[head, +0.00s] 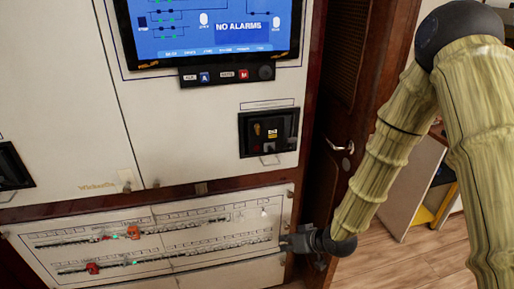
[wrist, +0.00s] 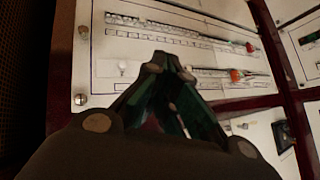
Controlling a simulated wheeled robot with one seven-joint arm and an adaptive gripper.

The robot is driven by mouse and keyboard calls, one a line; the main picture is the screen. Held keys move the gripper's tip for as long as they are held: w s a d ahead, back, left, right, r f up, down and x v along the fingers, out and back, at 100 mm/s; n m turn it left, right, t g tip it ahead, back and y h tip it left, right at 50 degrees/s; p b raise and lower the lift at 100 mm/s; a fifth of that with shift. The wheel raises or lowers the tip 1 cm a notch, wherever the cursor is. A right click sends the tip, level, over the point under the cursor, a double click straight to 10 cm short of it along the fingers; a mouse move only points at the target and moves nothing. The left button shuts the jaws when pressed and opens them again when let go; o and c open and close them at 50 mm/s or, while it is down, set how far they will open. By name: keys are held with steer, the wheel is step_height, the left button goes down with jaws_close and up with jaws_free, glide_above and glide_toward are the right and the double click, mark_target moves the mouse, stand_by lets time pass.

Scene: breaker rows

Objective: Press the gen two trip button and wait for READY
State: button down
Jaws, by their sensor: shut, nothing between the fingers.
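The lower breaker panel (head: 215,252) is white with two rows of small breakers. Its labels are too small to read, so I cannot tell which control is the gen two trip button. Red parts (head: 133,232) and (head: 92,268) sit in the rows, with small green lights beside them. In the wrist view, a red part (wrist: 237,76) and a small white knob (wrist: 122,67) show on the panel. My gripper (head: 284,241) is at the panel's right edge in the head view. In the wrist view my gripper (wrist: 167,64) is shut and empty, its tips in front of the panel; contact cannot be told.
A screen (head: 210,28) above reads NO ALARMS. A button strip (head: 228,75) sits under it. A black module (head: 268,132) sits on the upper white panel. A brown door with a handle (head: 340,146) stands right of the panels. Wooden floor (head: 415,262) lies beyond.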

mark_target(257, 148)
steer(key=w+a+r+n+y, duration=0.1)
steer(key=w+r, duration=0.3)
steer(key=r, duration=0.6)
steer(key=w+a+r+n+t+y+p, duration=0.1)
steer(key=w+a+r+n+y, duration=0.1)
steer(key=r, duration=0.8)
steer(key=w+a+n, duration=0.1)
steer(key=w+a, duration=0.1)
steer(key=w, duration=0.1)
steer(key=shift+w+a+r, duration=0.15)
steer(key=shift+w+a, duration=0.15)
steer(key=shift+w, duration=0.1)
steer(key=w+a+p, duration=0.2)
steer(key=w, duration=0.6)
steer(key=shift+w+a, duration=0.15)
steer(key=shift+w+a+p, duration=0.25)
steer(key=shift+w+p, duration=0.6)
steer(key=shift+p, duration=0.1)
stand_by(1.1)
steer(key=shift+s, duration=0.15)
steer(key=shift+s+d, duration=0.25)
steer(key=shift+s, duration=0.4)
